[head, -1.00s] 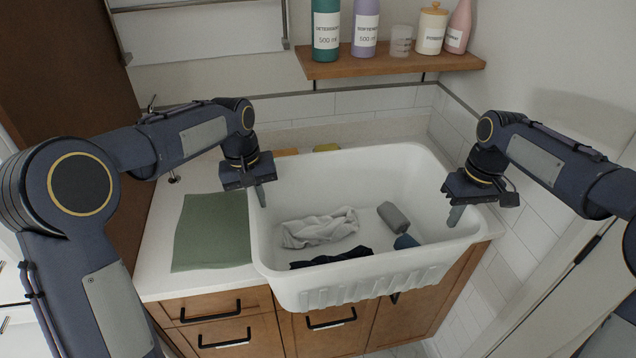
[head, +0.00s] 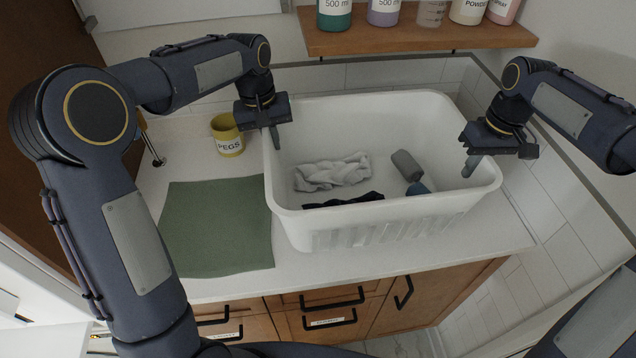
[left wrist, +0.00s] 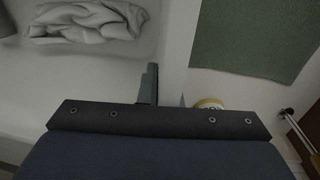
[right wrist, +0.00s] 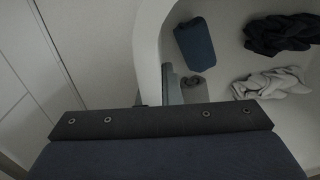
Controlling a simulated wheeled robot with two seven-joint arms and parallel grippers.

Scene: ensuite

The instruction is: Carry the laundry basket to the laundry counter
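The white laundry basket (head: 400,218) is upright over the white laundry counter (head: 330,272). Its whole base looks within the counter top; I cannot tell whether it touches. Inside lie a light grey cloth (head: 333,172), a dark cloth (head: 345,199), a grey roll (head: 406,165) and a blue roll (head: 418,188). My left gripper (head: 272,138) is shut on the basket's left rim, one finger inside; the rim also shows in the left wrist view (left wrist: 171,60). My right gripper (head: 470,165) is shut on the right rim, which shows in the right wrist view (right wrist: 150,60).
A green mat (head: 220,230) lies on the counter left of the basket. A yellow pegs pot (head: 228,135) stands behind the mat, close to the left gripper. A wooden shelf (head: 420,38) with bottles hangs above the back. Drawers (head: 320,310) are below the counter front.

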